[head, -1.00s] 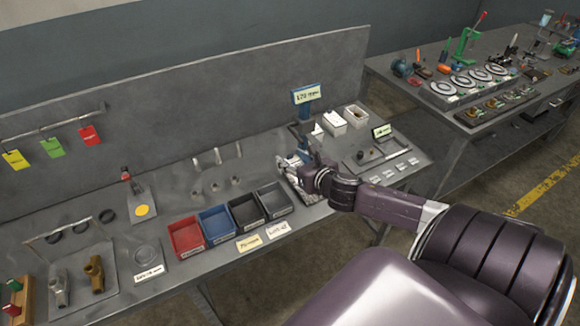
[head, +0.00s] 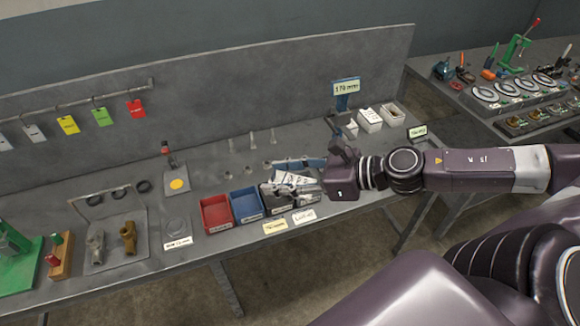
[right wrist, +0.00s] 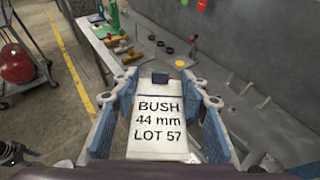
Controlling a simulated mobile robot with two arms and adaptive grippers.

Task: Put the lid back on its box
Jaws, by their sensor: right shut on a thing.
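My right gripper (head: 291,180) is above the right end of the row of small bins. It is shut on a white lid (right wrist: 157,130) printed "BUSH 44 mm LOT 57", whose sides lie between the blue finger pads in the right wrist view. In the head view the lid shows only as a small white patch among the fingers. Two small white boxes stand at the bench's back right, to the right of the gripper: one (head: 369,121) has a light top with dark marks, the other (head: 393,113) looks open. I cannot tell which box matches the lid.
A red bin (head: 215,214) and a blue bin (head: 246,204) stand left of the gripper. Dark bins are partly hidden under it. A blue post with a sign (head: 346,88) stands behind, near the boxes. Upright pins (head: 253,139) stand near the back panel.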

